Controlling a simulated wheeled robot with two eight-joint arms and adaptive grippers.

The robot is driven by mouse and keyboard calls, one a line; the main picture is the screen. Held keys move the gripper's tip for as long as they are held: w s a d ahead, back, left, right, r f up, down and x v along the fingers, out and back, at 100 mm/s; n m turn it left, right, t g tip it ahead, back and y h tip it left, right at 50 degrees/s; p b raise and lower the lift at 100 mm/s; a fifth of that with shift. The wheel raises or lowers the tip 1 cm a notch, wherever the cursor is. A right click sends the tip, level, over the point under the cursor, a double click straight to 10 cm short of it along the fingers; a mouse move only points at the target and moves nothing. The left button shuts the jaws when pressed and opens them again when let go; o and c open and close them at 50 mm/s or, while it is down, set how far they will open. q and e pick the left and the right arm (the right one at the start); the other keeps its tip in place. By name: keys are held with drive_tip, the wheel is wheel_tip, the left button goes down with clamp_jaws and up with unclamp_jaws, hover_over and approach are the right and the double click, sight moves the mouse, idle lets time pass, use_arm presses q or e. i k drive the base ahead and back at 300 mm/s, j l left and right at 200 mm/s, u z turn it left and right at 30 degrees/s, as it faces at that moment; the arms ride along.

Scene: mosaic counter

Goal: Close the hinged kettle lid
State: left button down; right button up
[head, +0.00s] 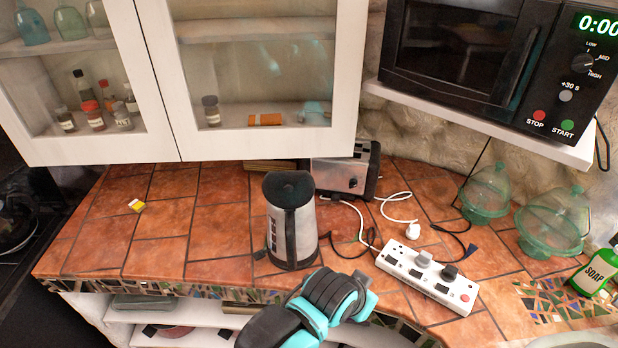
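The kettle (304,232) is a silver and black jug standing upright on the tiled counter, left of the power strip. Its black handle faces me. The dark round lid (288,186) is at the kettle's top; I cannot tell clearly how far it is tilted. One arm of mine reaches in from the bottom, left of centre, and ends in a black and teal gripper (336,294). This looks like my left gripper, in front of and below the kettle, apart from the lid. Its fingertips do not show clearly. My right gripper is not in view.
A toaster (342,174) stands behind the kettle. A white power strip (428,276) with plugs and cables lies to the right. Glass cabinet doors (262,75) and a microwave (480,60) hang above. The counter left of the kettle is mostly clear, except a small yellow item (136,205).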

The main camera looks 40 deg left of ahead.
sight(288, 191)
drive_tip(key=u, duration=1.6)
